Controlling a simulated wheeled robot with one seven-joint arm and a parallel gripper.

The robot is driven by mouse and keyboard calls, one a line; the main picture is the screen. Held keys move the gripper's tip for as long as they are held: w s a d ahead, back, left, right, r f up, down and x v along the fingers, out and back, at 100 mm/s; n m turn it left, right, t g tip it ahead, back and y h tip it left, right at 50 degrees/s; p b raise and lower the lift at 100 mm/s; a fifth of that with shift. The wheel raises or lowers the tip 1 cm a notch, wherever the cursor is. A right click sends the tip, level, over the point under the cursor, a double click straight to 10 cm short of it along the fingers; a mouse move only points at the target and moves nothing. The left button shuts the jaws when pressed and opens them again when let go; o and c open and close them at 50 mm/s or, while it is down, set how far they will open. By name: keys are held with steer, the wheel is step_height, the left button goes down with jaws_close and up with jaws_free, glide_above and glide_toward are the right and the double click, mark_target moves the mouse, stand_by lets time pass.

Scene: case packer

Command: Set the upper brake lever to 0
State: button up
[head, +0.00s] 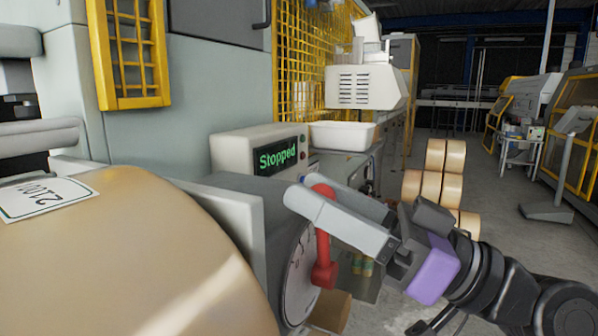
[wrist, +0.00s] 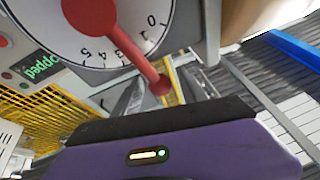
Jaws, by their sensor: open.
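A red brake lever (head: 323,255) stands on a round white dial (head: 300,282) at the end of a grey housing. In the wrist view the lever (wrist: 130,50) runs from its round hub down and right to its knob, across a dial (wrist: 182,20) with printed numbers. It crosses the scale between 1 and 4, around a number it hides; the 0 lies further right and up. Only one lever shows. My gripper (head: 307,190) is open, its light grey fingers reaching left around the lever's upper end. I cannot tell whether they touch it.
A large tan roll (head: 130,255) with a label fills the lower left. A display box (head: 262,150) reading "Stopped" and a white tray (head: 342,135) stand behind the lever. Several tan rolls (head: 435,185) are stacked behind my arm. Open floor (head: 500,230) lies to the right.

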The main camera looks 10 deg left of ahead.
steer(key=shift+p+x, duration=0.3)
steer(key=shift+x, duration=1.15)
steer(key=shift+c, duration=0.4)
jaws_close()
steer(key=shift+f, duration=0.1)
